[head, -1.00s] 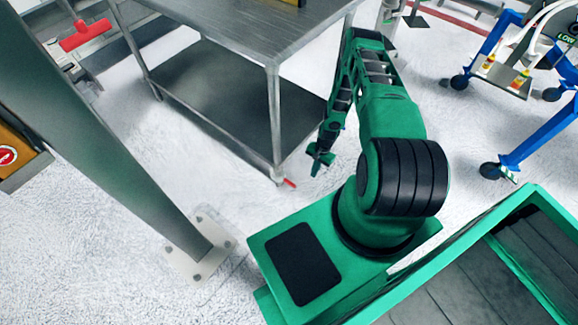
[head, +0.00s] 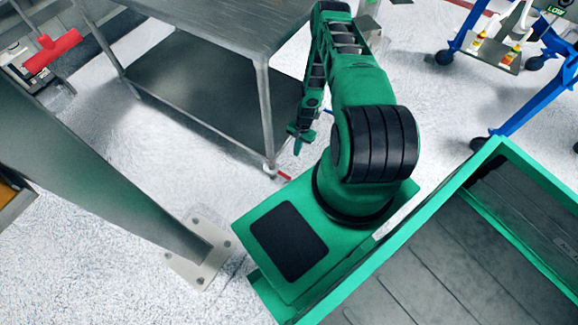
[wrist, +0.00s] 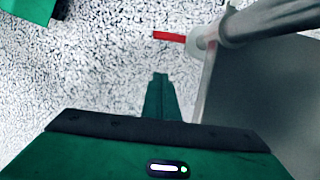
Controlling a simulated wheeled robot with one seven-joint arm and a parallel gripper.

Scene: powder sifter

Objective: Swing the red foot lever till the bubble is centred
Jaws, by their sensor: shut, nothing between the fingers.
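The red foot lever (head: 284,176) sticks out at the foot of the steel table's near leg, just above the floor. In the wrist view the red lever (wrist: 169,36) points left from the foot of the leg, at the top centre. My gripper (head: 299,145) hangs just above and to the right of the lever in the head view, apart from it. In the wrist view my gripper's fingers (wrist: 159,78) are together and empty, below the lever in the picture. No bubble can be made out in either view.
The steel table (head: 205,22) has a lower shelf (head: 195,95) beside my arm. A grey post with a bolted foot plate (head: 205,262) stands at left. A red handle (head: 52,50) is at far left. A blue wheeled frame (head: 535,115) stands at right. White floor lies between.

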